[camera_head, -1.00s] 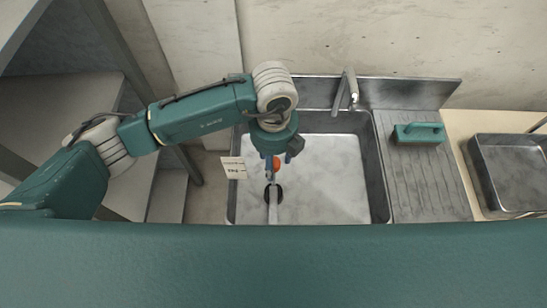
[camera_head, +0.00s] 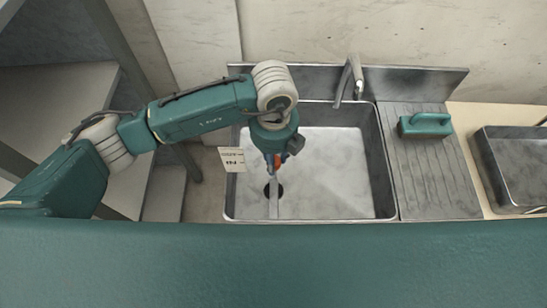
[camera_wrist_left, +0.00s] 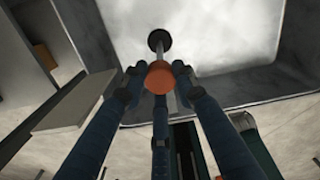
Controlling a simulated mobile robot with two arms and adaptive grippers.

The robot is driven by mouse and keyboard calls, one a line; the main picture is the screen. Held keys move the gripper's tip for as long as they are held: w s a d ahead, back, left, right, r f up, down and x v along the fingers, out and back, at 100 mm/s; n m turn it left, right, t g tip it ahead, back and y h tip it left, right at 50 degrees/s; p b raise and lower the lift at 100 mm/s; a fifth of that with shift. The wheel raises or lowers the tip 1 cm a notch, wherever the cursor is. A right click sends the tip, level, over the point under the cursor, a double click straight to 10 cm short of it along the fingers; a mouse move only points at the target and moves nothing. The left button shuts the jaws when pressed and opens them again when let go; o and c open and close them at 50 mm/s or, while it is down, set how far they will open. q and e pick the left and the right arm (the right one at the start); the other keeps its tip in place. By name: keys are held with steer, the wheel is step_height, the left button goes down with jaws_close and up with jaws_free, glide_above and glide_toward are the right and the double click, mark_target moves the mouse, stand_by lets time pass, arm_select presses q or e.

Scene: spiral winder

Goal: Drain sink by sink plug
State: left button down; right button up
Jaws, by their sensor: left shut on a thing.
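My left gripper (camera_head: 276,168) points down over the left part of the steel sink (camera_head: 384,190). It is shut on the sink plug's orange knob (camera_wrist_left: 160,77), which shows between the fingers in the left wrist view. A thin grey rod (camera_wrist_left: 164,56) runs from the knob towards a round black disc (camera_wrist_left: 158,40) at the basin floor. In the head view a black round spot (camera_head: 279,190) lies below the gripper, partly hidden by a grey bar. I cannot tell whether the plug is seated or lifted. My right gripper is not in view.
A faucet (camera_head: 350,78) stands at the sink's back edge. A green-handled block (camera_head: 425,124) rests on the ribbed drainboard, with a metal tray (camera_head: 510,165) further right. A white printed card (camera_head: 232,160) is at the sink's left edge.

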arm_select(q)
steer(key=c, duration=1.7)
jaws_free()
steer(key=shift+s+f, duration=0.15)
steer(key=shift+f, duration=0.05)
steer(key=shift+c, duration=0.2)
steer(key=o, duration=0.4)
step_height(320, 180, up, 12)
steer(key=shift+d, duration=0.1)
